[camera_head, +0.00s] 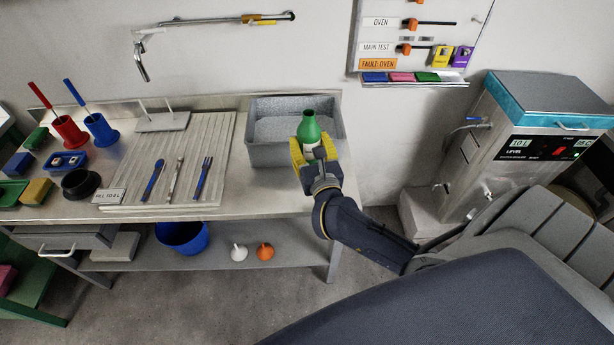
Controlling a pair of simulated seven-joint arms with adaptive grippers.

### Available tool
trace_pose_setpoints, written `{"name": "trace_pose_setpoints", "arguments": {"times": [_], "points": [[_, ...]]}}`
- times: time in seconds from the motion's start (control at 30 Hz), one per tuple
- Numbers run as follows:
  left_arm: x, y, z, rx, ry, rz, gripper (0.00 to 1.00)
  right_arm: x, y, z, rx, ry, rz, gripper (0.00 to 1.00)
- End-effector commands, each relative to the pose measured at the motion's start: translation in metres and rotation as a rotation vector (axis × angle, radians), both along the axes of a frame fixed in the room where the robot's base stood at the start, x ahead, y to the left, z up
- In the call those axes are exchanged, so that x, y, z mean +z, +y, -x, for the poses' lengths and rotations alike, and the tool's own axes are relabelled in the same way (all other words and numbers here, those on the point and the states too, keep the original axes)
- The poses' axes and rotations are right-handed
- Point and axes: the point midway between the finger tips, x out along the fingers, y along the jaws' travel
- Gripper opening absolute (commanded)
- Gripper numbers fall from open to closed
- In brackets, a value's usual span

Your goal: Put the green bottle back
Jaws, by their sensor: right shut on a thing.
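My right gripper (313,152) has yellow fingers and is shut on the bottle's lower body from the near side. The bottle's base is hidden by the gripper, so I cannot tell whether it touches anything. My left gripper is not in view.
Red and blue cups (101,128) stand farther left. A machine with a lit panel (530,125) stands at right.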

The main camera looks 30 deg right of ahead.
Motion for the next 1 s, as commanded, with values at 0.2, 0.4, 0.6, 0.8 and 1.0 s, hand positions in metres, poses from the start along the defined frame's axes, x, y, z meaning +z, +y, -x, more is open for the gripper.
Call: {"name": "trace_pose_setpoints", "arguments": {"times": [0.2, 0.4, 0.6, 0.8, 1.0], "points": [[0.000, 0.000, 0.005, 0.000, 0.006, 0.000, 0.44, -0.049, 0.001, 0.001, 0.001, 0.004, 0.003, 0.12], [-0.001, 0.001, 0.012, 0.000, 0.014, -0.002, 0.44, -0.079, 0.000, 0.000, 0.001, 0.002, 0.002, 0.12], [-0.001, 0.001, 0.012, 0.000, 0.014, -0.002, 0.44, -0.090, 0.000, 0.000, 0.001, -0.002, 0.001, 0.12], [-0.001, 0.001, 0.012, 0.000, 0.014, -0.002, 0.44, -0.108, 0.000, 0.000, 0.001, 0.002, 0.002, 0.12], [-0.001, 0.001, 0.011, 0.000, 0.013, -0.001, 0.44, -0.126, 0.001, 0.000, 0.001, -0.001, 0.001, 0.12]]}}
